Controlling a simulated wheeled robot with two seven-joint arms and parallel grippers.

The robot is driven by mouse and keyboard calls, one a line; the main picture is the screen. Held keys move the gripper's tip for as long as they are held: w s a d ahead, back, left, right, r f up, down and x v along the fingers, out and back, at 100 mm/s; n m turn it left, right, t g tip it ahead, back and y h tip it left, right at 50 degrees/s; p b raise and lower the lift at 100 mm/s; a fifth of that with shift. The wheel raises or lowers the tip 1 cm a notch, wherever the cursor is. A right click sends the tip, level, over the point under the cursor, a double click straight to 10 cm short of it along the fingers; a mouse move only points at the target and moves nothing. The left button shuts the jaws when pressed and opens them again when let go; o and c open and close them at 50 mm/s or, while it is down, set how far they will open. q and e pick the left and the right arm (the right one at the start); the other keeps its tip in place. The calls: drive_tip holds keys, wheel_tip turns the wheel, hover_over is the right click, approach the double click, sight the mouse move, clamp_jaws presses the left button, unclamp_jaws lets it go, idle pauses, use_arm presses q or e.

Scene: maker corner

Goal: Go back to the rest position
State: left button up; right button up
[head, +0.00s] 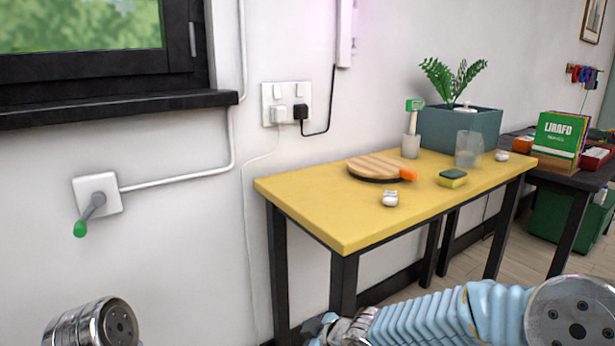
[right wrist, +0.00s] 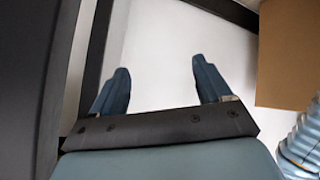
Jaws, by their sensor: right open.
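My right gripper (right wrist: 160,75) is open and empty in the right wrist view, its two dark blue fingers well apart with pale wall or floor behind them. In the head view my right arm, in a ribbed light blue sleeve, reaches in from the lower right. Its hand end is at the bottom edge, in front of the yellow table (head: 350,225) and below the top's level, partly cut off. A metal joint of my left arm shows at the lower left. My left gripper is out of view.
Table legs stand close to my right arm. On the table are a round wooden board (head: 375,166), a sponge (head: 452,179), a small white object (head: 390,199), a clear cup (head: 468,148) and a teal planter (head: 485,130). A green-tipped wall lever (head: 92,210) sticks out at the left.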

drive_tip(key=s+d+f+m+g+h, duration=0.1)
drive_tip(key=s+d+f+m+g, duration=0.1)
drive_tip(key=s+d+f+m, duration=0.2)
drive_tip(key=s+d+f+m+g+h+p, duration=0.1)
drive_tip(key=s+d+f+m, duration=0.3)
drive_tip(key=s+f, duration=0.6)
drive_tip(key=s+d+f+m+g+h, duration=0.1)
drive_tip(key=s+d+f+m+g, duration=0.1)
drive_tip(key=s+d+f+m, duration=0.2)
drive_tip(key=s+f+m, duration=0.3)
drive_tip(key=s+f, duration=0.1)
drive_tip(key=f, duration=0.4)
drive_tip(key=shift+d+f+g, duration=0.35)
drive_tip(key=shift+g, duration=0.05)
drive_tip(key=shift+w, duration=0.15)
